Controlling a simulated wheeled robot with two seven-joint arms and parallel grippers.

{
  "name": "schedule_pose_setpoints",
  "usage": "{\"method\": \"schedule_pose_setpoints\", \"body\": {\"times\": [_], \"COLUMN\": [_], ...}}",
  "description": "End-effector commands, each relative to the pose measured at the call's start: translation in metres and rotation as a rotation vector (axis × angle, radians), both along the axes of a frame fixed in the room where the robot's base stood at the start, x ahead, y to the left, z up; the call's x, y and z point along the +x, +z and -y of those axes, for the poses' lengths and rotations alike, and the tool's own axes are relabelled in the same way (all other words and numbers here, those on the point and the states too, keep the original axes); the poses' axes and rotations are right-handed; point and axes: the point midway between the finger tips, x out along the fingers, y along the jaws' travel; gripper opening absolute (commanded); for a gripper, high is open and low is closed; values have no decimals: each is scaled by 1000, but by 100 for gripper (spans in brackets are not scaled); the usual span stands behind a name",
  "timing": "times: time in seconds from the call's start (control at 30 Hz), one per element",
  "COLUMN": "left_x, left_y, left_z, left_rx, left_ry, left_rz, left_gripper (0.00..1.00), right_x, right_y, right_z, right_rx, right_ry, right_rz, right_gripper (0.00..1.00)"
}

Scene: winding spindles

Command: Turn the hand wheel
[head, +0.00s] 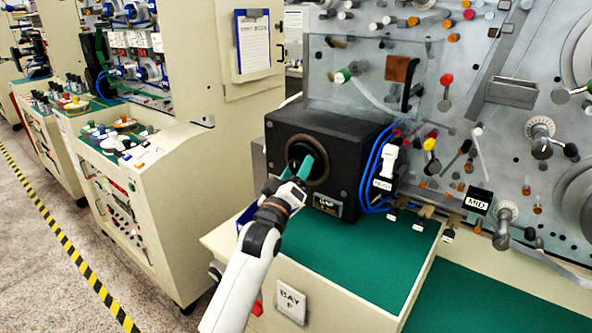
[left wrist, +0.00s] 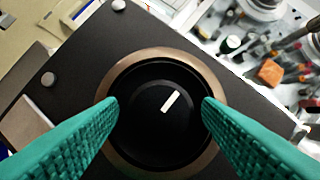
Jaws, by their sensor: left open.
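The hand wheel (head: 297,152) is a round black knob in a bronze ring on the front of a black box (head: 345,135). In the left wrist view the hand wheel (left wrist: 150,112) faces me, with a white mark pointing up and right. My left gripper (head: 304,168) is open in front of it. In the left wrist view its green fingers (left wrist: 160,108) stand on either side of the knob, over the bronze ring. I cannot tell whether they touch the knob. In the head view the fingers partly hide it. My right gripper is not in view.
The box stands on a green-topped bench (head: 340,260) with a "BAY F" sign (head: 291,302). Blue cables (head: 372,170) run down the box's right side. A grey panel (head: 480,120) with many knobs and pegs rises at the right. Other cream machines stand at the left.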

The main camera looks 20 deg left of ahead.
Motion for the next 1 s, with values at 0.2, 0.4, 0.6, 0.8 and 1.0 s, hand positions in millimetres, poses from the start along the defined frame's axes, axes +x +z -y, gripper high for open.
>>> {"method": "schedule_pose_setpoints", "body": {"times": [0.2,0.4,0.6,0.8,1.0], "left_x": [0,0,0,0,0], "left_y": [0,0,-1,-2,-3], "left_z": [0,0,0,-1,-3], "left_rx": [0,1,12,78,211], "left_ry": [0,0,0,1,2], "left_rz": [0,0,4,26,76], "left_gripper": [48,15,14,14,14], "right_x": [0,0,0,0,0], "right_y": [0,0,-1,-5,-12], "right_z": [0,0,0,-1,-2], "right_rx": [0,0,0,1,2], "right_ry": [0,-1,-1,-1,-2], "right_rz": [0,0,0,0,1], "right_gripper": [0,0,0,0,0]}}
